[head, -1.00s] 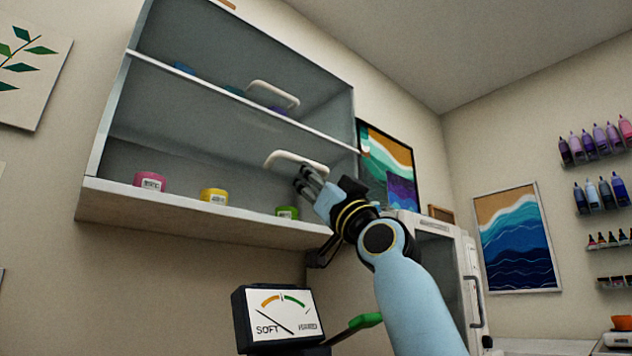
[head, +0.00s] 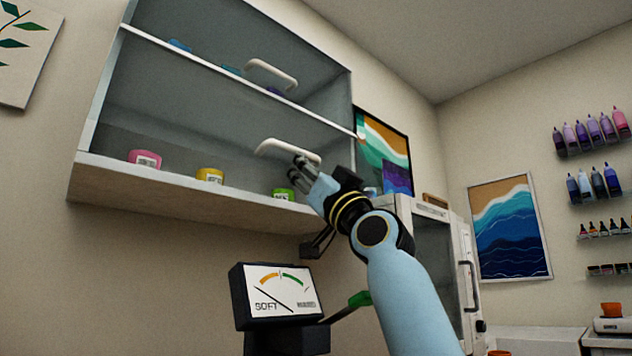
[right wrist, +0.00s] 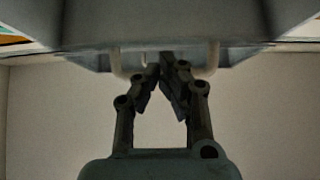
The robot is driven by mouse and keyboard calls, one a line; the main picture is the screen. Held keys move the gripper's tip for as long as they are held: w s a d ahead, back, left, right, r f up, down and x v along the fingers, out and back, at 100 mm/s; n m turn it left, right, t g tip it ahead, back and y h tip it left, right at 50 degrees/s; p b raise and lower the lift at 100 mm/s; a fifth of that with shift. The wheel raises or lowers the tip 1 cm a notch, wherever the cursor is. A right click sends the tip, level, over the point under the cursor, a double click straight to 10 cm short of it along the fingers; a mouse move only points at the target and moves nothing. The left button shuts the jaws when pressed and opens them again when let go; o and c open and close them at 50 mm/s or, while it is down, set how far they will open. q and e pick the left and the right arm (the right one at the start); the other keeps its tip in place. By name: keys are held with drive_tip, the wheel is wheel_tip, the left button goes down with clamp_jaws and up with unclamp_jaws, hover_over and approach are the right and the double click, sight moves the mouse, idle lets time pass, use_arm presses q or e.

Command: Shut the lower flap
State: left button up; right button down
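The lower flap is a clear pane on the wall cabinet (head: 130,174), marked by its white handle (head: 288,151). Its lower edge seems to stand above the jars, so it looks partly open; how far is hard to tell. My right gripper (head: 298,165) is at the right part of this handle, fingers together. In the right wrist view the fingers (right wrist: 163,68) meet at their tips between the legs of the handle (right wrist: 212,60), below the grey flap. I cannot tell whether they pinch the bar. My left gripper is not in view.
The upper flap's handle (head: 270,74) sits near the middle shelf. A pink jar (head: 145,159), a yellow jar (head: 210,175) and a green jar (head: 283,195) stand on the bottom shelf. A gauge (head: 278,295) stands below. A white cabinet (head: 462,270) is at right.

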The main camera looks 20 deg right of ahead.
drive_tip(key=v, duration=1)
drive_tip(key=s+d+r+g+h+p, duration=0.1)
drive_tip(key=s+r+g+p, duration=0.45)
drive_tip(key=p, duration=1.25)
drive_tip(key=s+d+r+g+h+p, duration=0.15)
drive_tip(key=r+p, duration=0.65)
drive_tip(key=p, duration=1)
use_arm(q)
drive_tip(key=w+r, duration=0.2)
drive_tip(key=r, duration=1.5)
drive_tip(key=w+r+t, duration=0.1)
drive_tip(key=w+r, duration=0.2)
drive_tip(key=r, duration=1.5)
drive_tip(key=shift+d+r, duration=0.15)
use_arm(e)
drive_tip(key=w+a+f+t, duration=0.1)
drive_tip(key=w+a, duration=0.3)
drive_tip(key=w, duration=0.8)
drive_tip(key=shift+a+y, duration=0.1)
drive_tip(key=shift+y, duration=0.15)
